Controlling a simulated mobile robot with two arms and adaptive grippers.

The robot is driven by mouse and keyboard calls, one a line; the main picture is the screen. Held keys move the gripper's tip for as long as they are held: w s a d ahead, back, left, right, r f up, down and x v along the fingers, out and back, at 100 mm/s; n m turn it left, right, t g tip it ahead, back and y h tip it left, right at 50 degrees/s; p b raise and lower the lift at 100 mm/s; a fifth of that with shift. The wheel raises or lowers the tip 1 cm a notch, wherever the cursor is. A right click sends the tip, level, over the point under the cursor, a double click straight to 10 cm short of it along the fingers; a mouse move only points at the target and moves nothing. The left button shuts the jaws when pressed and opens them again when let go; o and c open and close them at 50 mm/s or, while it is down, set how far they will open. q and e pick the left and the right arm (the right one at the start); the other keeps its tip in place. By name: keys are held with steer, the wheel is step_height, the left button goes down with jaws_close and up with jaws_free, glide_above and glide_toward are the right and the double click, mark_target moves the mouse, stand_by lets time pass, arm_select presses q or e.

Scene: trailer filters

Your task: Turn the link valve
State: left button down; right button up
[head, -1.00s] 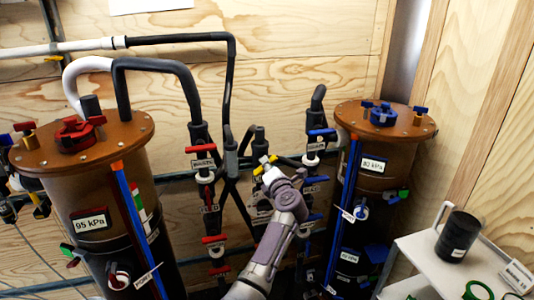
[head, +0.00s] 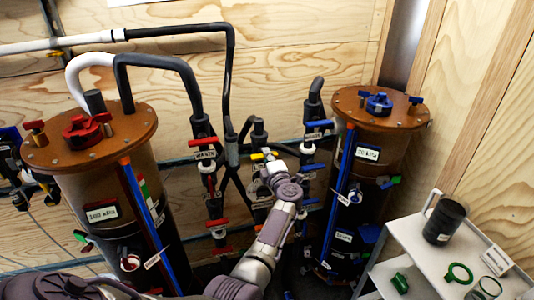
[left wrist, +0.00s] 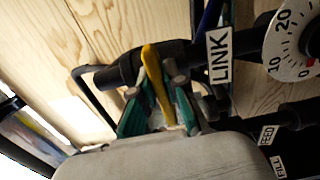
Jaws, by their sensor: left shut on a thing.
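The link valve's yellow handle (head: 257,157) shows at the middle of the head view, among the black pipes between the two tanks. In the left wrist view the yellow handle (left wrist: 156,78) stands between the teal fingers, next to a black pipe with a white LINK label (left wrist: 220,54). My left gripper (head: 265,164) reaches the handle from below in the head view. In the left wrist view the gripper (left wrist: 158,92) is shut on the handle, whose lower end is partly hidden by the fingers. My right gripper is not in view.
A brown-topped tank with a red cap (head: 82,130) stands left, another with a blue cap (head: 378,103) right. Red-handled (head: 204,140) and blue-handled (head: 319,123) valves flank the arm closely. A white shelf (head: 405,222) holds a black canister (head: 444,221) and green rings.

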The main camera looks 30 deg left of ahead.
arm_select(q)
steer(key=shift+f, duration=0.1)
stand_by(0.3)
steer(key=c, duration=1.2)
jaws_free()
steer(key=shift+d, duration=0.1)
